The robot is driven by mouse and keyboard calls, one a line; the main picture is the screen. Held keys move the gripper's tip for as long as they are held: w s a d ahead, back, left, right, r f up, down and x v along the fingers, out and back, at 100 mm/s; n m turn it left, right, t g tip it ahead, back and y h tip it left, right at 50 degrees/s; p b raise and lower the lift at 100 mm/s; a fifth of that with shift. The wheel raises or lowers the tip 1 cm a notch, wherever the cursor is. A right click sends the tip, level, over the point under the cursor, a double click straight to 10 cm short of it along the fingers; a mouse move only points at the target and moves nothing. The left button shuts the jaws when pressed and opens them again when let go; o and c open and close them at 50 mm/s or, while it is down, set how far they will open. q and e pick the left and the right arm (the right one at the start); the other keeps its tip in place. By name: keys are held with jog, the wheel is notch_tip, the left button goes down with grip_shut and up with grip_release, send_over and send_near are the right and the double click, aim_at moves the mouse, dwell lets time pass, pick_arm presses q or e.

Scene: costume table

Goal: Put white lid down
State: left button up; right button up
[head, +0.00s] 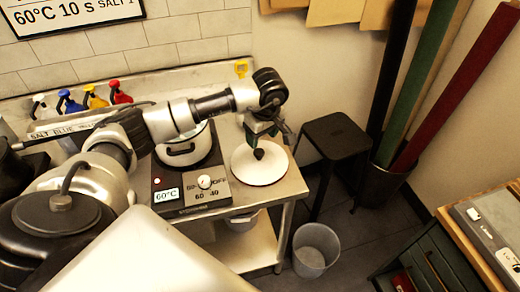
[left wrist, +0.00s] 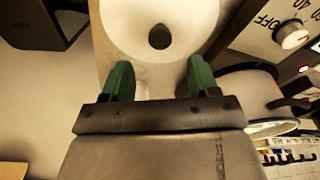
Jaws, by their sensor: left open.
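The white lid (head: 262,174) lies flat on the steel table, to the right of the hot plate, with its dark knob facing up. In the left wrist view the lid (left wrist: 128,28) and its knob (left wrist: 159,37) are at the top, just beyond the fingertips. My left gripper (head: 266,138) is above the lid, pointing down, with its green fingers apart. In the left wrist view the open gripper (left wrist: 159,66) has nothing between its fingers, and the knob lies in line with the gap. My right gripper does not show.
A white pot (head: 183,150) stands on the hot plate (head: 207,191), which reads 60°C. Several coloured-top bottles (head: 95,97) line the back. A black stool (head: 338,135) and a grey bin (head: 315,250) stand right of the table. The lid is near the table's right edge.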

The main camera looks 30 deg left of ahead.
pick_arm(q)
jog(key=r, duration=0.3)
jog(key=r+b, duration=0.1)
jog(key=shift+s+d+r, duration=0.1)
jog(key=shift+d+r, duration=0.25)
jog(key=shift+d+f, duration=0.1)
